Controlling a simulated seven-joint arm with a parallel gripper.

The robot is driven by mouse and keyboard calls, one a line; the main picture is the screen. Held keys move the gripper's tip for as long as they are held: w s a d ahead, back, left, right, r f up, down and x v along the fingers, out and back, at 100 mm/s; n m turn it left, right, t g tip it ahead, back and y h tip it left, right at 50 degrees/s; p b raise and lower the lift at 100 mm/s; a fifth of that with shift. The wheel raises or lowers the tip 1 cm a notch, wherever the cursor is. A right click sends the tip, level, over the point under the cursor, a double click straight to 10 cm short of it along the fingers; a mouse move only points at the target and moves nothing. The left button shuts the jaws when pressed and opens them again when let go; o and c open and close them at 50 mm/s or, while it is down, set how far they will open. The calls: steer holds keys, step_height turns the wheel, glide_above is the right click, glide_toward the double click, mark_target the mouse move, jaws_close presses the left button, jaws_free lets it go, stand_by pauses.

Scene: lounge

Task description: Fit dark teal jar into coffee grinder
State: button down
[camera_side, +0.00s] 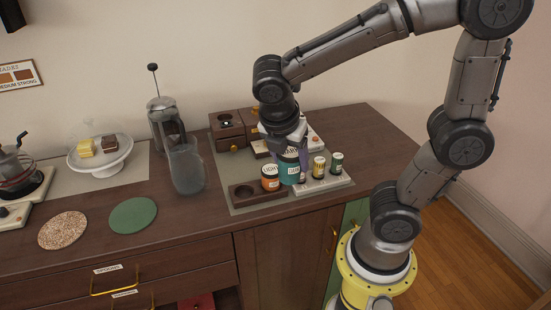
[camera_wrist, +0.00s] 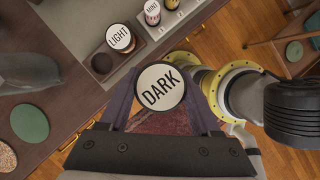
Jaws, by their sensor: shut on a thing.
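The dark teal jar (camera_side: 289,170) has a white lid marked DARK, which faces the wrist view (camera_wrist: 160,88). My gripper (camera_side: 287,150) points down and is shut on this jar, with a purple finger on each side. In the side view the jar is just behind and right of the orange LIGHT jar (camera_side: 270,178). I cannot tell whether its base touches anything. A brown wooden box with a dark round opening and a small knob (camera_side: 228,128) stands behind left of my gripper; it may be the coffee grinder, but I cannot be sure.
A dark wooden holder (camera_side: 241,192) has an empty round recess beside the LIGHT jar. A pale rack (camera_side: 325,183) holds small jars. A glass jug (camera_side: 186,168), French press (camera_side: 163,120) and cake stand (camera_side: 100,158) stand left. Green (camera_side: 133,215) and speckled (camera_side: 62,230) coasters lie in front.

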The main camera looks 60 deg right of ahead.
steer(key=shift+s+r+n, duration=0.1)
steer(key=shift+s+n, duration=0.1)
steer(key=shift+n, duration=0.1)
steer(key=shift+a+r+n+t, duration=0.1)
steer(key=shift+n+t, duration=0.2)
steer(key=w+d+r+n+t, duration=0.1)
steer(key=w+d+r+n, duration=0.3)
steer(key=w, duration=0.9)
steer(key=w+r+n+t, duration=0.1)
steer(key=w+r+n, duration=0.35)
steer(key=w, duration=0.75)
steer(key=w+d+f+m, duration=0.3)
steer(key=w+d, duration=0.7)
steer(key=d, duration=0.5)
steer(key=shift+m, duration=0.35)
steer(key=shift+s+d+f, duration=0.15)
steer(key=shift+d+f, duration=0.7)
steer(key=shift+f, duration=0.8)
steer(key=shift+s+d+f, duration=0.1)
steer(key=shift+d+f, duration=0.7)
steer(key=shift+f, duration=0.85)
steer(key=shift+s+d+f, duration=0.15)
steer(key=shift+d+f, duration=0.7)
steer(key=shift+f, duration=0.8)
